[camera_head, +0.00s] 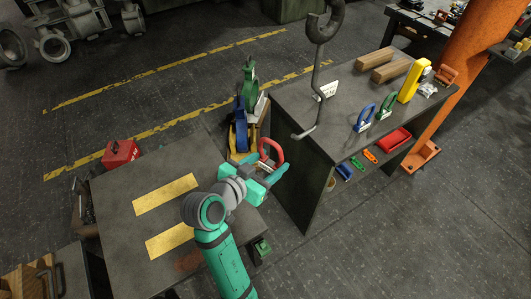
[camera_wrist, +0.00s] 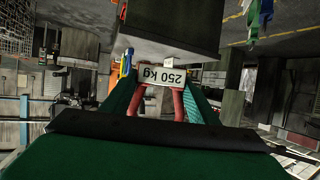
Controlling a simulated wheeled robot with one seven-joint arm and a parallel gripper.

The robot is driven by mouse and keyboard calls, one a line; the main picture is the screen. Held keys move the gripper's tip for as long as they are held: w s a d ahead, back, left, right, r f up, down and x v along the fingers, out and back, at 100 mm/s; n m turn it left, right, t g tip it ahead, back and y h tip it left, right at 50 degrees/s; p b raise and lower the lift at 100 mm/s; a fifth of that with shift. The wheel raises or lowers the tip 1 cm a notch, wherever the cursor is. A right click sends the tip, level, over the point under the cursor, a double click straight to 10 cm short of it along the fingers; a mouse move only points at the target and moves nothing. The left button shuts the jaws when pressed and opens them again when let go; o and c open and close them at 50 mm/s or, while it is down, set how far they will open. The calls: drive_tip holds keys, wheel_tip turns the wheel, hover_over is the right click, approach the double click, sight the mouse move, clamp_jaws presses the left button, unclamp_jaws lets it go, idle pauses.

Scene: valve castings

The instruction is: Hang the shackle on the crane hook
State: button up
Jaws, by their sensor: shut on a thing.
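My gripper (camera_head: 266,172) is shut on a red shackle (camera_head: 277,148), whose curved bow stands up above the fingers in the head view. In the wrist view the shackle's two red legs (camera_wrist: 178,104) show between the green fingers, with a white "250 kg" tag (camera_wrist: 158,77) appearing upside down. The grey crane hook (camera_head: 318,75) hangs at the upper middle of the head view. Its thin shank runs down to a bent lower end (camera_head: 305,134), to the right of and above the shackle in the picture. Shackle and hook appear apart.
A dark table (camera_head: 290,100) on the right carries a blue shackle (camera_head: 365,117), a green shackle (camera_head: 386,105), wooden blocks (camera_head: 390,68) and a yellow item (camera_head: 414,82). An orange column (camera_head: 462,65) stands behind it. A table with yellow strips (camera_head: 120,235) is at left.

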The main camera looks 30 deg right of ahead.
drive_tip(key=shift+s+d+r, duration=0.15)
drive_tip(key=shift+d+r, duration=0.1)
drive_tip(key=shift+r, duration=0.1)
drive_tip(key=w+d+f, duration=0.2)
drive_tip(key=d+f, duration=0.1)
drive_tip(key=d, duration=0.8)
drive_tip(key=shift+d+f, duration=0.2)
idle(1.3)
idle(0.6)
drive_tip(key=o, duration=1.4)
drive_tip(key=shift+f+g, duration=0.1)
drive_tip(key=shift+g, duration=0.2)
